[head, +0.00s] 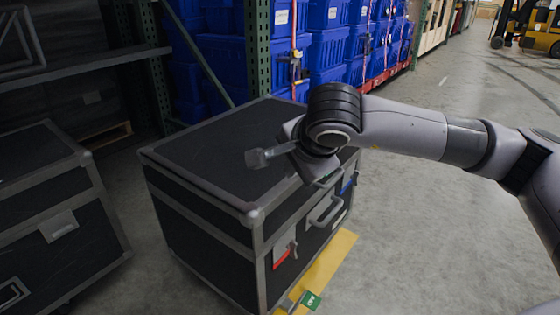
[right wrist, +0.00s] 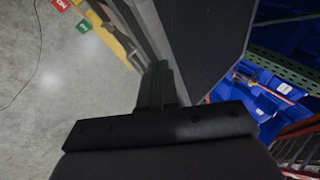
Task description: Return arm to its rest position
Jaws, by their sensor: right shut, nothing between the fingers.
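My right arm comes in from the right in the head view. Its gripper (head: 259,157) is shut and empty, above the top front part of a black case with grey metal edges (head: 225,150). I cannot tell whether the gripper touches the case. In the right wrist view my gripper (right wrist: 157,75) shows as a single dark shape, with the case (right wrist: 205,40) beside and beyond it. My left gripper is in neither view.
A second black case (head: 50,190) stands at the left. Blue totes (head: 325,50) with straps fill the rack (head: 258,45) behind. A yellow floor strip (head: 330,265) runs along the case's front. The floor at right is open, with a forklift (head: 540,30) far off.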

